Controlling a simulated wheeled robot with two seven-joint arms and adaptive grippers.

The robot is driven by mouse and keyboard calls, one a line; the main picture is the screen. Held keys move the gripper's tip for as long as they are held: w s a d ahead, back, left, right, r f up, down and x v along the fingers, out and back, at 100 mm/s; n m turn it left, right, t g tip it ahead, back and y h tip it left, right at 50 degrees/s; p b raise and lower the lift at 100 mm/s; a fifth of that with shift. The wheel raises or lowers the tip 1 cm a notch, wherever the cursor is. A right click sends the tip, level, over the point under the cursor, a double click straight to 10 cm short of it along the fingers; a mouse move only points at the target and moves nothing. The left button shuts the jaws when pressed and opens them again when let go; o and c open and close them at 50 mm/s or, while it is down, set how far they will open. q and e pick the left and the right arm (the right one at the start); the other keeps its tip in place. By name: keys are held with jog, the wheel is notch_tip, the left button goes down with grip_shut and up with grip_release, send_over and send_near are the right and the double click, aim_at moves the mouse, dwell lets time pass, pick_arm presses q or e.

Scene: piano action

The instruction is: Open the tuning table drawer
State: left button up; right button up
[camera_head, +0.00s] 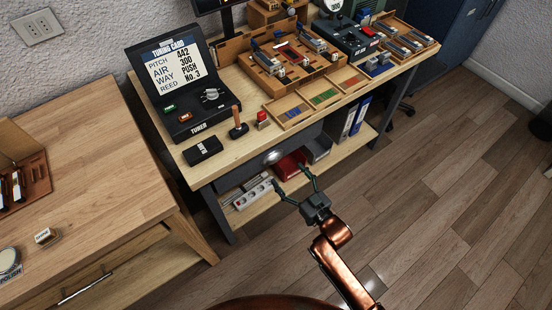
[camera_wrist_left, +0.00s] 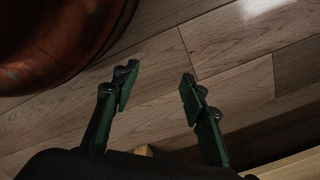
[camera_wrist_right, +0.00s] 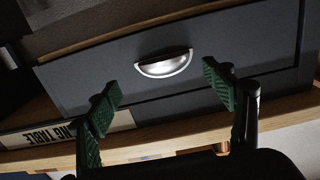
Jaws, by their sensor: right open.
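The tuning table (camera_head: 232,140) has a dark grey drawer (camera_head: 303,141) under its wooden top, and the drawer front looks shut. A silver cup handle (camera_head: 272,157) is on the drawer front; it also shows in the right wrist view (camera_wrist_right: 165,64). My right gripper (camera_head: 290,177) is open in front of the drawer. In the right wrist view its fingertips (camera_wrist_right: 161,80) lie either side of the handle, with nothing between them; contact cannot be told. My left gripper (camera_wrist_left: 158,78) is open and empty over the wooden floor, outside the head view.
A lower shelf (camera_head: 250,208) holds a power strip (camera_head: 253,194), a red box (camera_head: 290,165) and blue binders (camera_head: 360,115). The tuner case (camera_head: 180,90), a mallet (camera_head: 238,124) and trays stand on top. A wooden desk (camera_head: 100,180) is at left. Floor at right is clear.

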aim_at(276, 161)
jog(key=b+x, duration=0.1)
jog(key=x, duration=0.3)
jog(key=r+b+x, duration=0.1)
jog(key=x, duration=0.2)
jog(key=shift+s+a+b, duration=0.1)
jog(key=shift+a+b, duration=0.2)
pick_arm(q)
jog(key=w+d+r, duration=0.2)
jog(key=w+r, duration=0.1)
jog(key=r, duration=0.5)
jog(key=shift+w+d+r, duration=0.15)
jog(key=shift+r, duration=0.1)
pick_arm(e)
jog(key=shift+w+a+r, duration=0.15)
jog(key=shift+w+a, duration=0.1)
jog(key=shift+w, duration=0.1)
jog(key=shift+c, duration=0.3)
jog(key=c, duration=1.4)
pick_arm(q)
jog(key=shift+w, duration=0.1)
